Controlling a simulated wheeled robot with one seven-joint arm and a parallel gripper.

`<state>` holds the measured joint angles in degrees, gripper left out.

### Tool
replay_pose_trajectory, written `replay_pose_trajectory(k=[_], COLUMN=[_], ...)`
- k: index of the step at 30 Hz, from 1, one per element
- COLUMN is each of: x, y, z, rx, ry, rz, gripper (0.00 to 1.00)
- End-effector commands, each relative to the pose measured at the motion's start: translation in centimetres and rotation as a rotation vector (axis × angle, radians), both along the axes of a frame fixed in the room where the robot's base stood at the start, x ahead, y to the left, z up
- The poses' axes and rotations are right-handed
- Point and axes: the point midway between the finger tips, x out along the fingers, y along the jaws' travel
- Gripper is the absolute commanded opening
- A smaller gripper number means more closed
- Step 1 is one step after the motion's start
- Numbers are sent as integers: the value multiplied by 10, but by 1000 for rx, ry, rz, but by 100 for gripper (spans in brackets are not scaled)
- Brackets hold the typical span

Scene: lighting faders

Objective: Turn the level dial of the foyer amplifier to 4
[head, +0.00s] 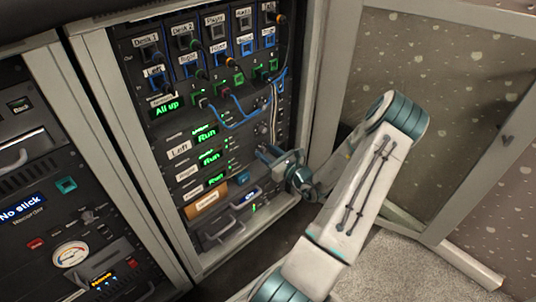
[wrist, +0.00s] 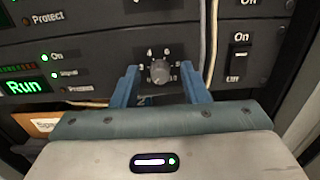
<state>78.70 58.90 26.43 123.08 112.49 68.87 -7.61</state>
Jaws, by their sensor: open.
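The level dial (wrist: 160,72) is a small dark round knob with white numbers around it, on a dark amplifier panel in the wrist view. Where its pointer stands is too small to tell. My gripper (wrist: 159,80) is open, with one blue finger on each side of the dial; I cannot tell whether either finger touches it. The lower part of the panel is hidden behind the gripper. In the head view my gripper (head: 268,156) is at the right side of the amplifier stack, and it hides the dial there. The amplifier's name label is not readable.
A green Run display (wrist: 27,86) is left of the dial and an On/Off switch (wrist: 240,62) is right. Pale cables (wrist: 210,40) hang close to the right finger. The rack's right frame (head: 308,90) stands beside my arm. Patch cables (head: 235,122) loop above.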

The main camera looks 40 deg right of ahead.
Motion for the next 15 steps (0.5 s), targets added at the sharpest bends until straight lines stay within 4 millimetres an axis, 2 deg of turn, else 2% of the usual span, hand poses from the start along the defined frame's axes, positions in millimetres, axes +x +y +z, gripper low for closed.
replay_pose_trajectory(k=[2,5,6,7,15], x=[0,0,0,0,-1], y=[0,0,0,0,0], z=[0,0,0,0,1], rx=[0,0,0,0,14], ry=[0,0,0,0,2], rz=[0,1,1,1,1], gripper=[41,16,4,0,0])
